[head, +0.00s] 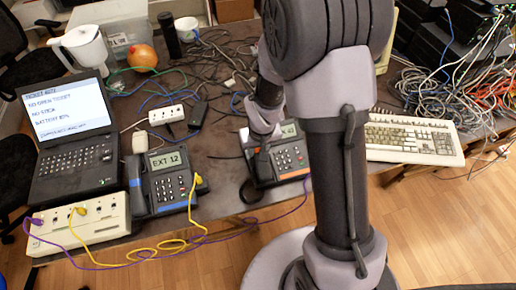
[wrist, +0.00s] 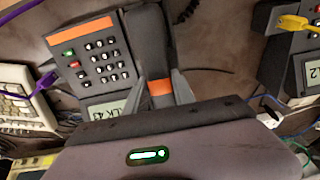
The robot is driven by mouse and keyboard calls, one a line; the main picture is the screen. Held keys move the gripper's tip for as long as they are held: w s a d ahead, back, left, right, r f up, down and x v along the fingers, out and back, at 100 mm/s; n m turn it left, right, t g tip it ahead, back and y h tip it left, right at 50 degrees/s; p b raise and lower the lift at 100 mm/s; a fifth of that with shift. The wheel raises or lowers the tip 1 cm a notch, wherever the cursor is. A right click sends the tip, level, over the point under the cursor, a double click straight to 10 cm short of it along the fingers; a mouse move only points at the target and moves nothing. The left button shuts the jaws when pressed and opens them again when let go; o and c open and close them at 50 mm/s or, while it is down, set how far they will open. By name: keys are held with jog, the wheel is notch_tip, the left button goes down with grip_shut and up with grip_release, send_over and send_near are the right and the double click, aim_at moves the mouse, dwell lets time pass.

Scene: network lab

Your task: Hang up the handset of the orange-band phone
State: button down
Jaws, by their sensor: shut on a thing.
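The orange-band phone (head: 288,158) stands on the desk just left of my upright arm. Its keypad face and orange stripe show in the wrist view (wrist: 92,52). Its dark handset (wrist: 150,40) lies lengthwise beside the keypad and has an orange band (wrist: 160,88). My gripper (wrist: 159,77) is shut on the handset around this band, one finger on each side. In the head view my gripper (head: 262,140) is over the phone's left side, and the handset's near end (head: 252,190) sticks out past the phone's front. I cannot tell whether the handset touches the cradle.
A second phone (head: 168,180), marked EXT 12, stands to the left with a yellow cable. A keyboard (head: 412,137) lies right of my arm. Loose cables cover the desk behind.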

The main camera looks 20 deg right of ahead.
jog(key=shift+b+x, duration=0.75)
jog(key=shift+x, duration=0.05)
jog(key=c, duration=1)
grip_release()
jog(key=shift+o, duration=0.2)
jog(key=p+v, duration=0.7)
jog(key=v, duration=1)
jog(key=shift+r, duration=0.2)
jog(key=s+a+r+m+t+y+b, duration=0.2)
jog(key=s+a+r+m+t, duration=0.1)
jog(key=s+r, duration=1.2)
jog(key=shift+s+a+m, duration=0.45)
jog(key=shift+m, duration=0.25)
